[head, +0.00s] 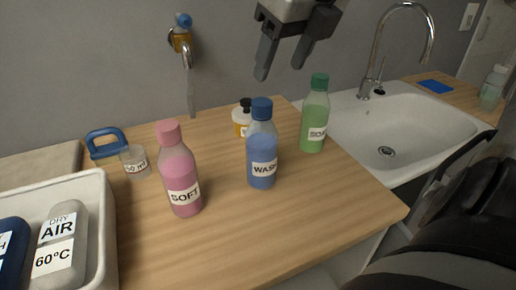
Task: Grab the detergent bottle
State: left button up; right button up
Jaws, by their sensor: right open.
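A blue bottle (262,150) with a dark blue cap stands upright on the wooden counter (270,235). Its white label is partly turned away and reads "WAS...", which fits detergent. A pink bottle (180,175) labelled "SOFT" stands to its left. A green bottle (314,120), label starting "SO", stands to its right near the sink. My right gripper (280,70) is open and empty at the top of the head view, its fingers pointing down, apart from the blue bottle's cap. My left gripper is not in view.
A white pump bottle (241,122) stands behind the blue bottle. A small clear cup (135,161) and blue handle (106,140) are at left, with a white tray (108,235) in front. A white sink (425,125) is at right.

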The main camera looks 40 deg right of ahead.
aim_at(263, 102)
jog(key=p+x, duration=0.1)
jog(key=x, duration=0.9)
jog(key=shift+w+a+f, duration=0.1)
jog(key=shift+w+f, duration=0.1)
jog(key=shift+w, duration=0.1)
jog(key=shift+c, duration=0.3)
jog(key=shift+r, duration=0.1)
grip_shut()
